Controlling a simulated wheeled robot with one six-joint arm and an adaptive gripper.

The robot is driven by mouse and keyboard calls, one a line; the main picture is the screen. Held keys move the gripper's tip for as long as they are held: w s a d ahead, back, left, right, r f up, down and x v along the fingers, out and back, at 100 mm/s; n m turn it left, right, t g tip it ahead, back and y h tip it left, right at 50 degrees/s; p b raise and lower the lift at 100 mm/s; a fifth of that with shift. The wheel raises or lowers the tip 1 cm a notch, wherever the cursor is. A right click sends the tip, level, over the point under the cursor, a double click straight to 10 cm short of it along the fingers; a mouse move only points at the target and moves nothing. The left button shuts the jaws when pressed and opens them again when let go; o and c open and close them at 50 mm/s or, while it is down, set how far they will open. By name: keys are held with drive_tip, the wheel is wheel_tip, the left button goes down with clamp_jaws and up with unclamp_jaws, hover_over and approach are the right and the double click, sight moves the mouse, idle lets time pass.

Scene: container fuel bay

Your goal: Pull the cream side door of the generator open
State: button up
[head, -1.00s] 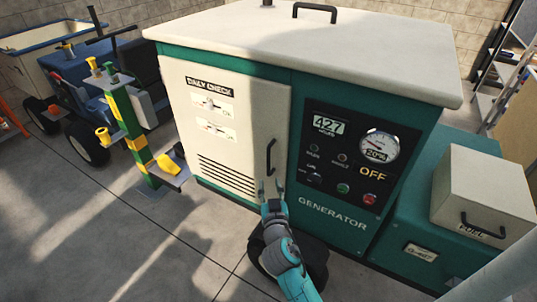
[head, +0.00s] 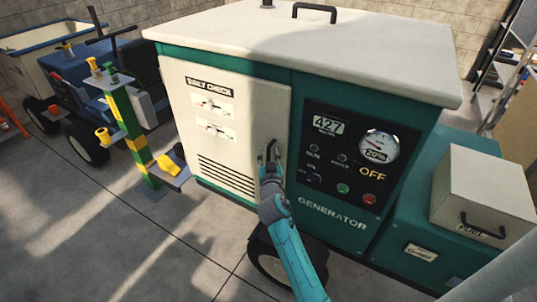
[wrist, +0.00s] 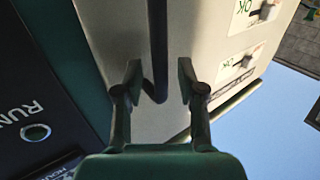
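The cream side door (head: 232,140) of the green generator (head: 340,215) is shut, flush with the cabinet, in the head view. Its black upright handle (head: 273,148) is near the door's right edge, partly hidden by my gripper (head: 270,153). In the wrist view the dark handle (wrist: 158,50) runs down between the two fingers of my gripper (wrist: 160,80). The fingers are apart, one on each side of the handle, with gaps on both sides. The cream door (wrist: 205,70) also fills the middle of the wrist view.
Right of the door is the control panel (head: 355,160), reading 427 and OFF. A cream fuel box (head: 485,195) sits on a lower green part at right. A yellow-green post (head: 130,125) and a blue cart (head: 75,95) stand at left. The floor before the door is clear.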

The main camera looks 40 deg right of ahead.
drive_tip(key=shift+w+d, duration=0.15)
clamp_jaws()
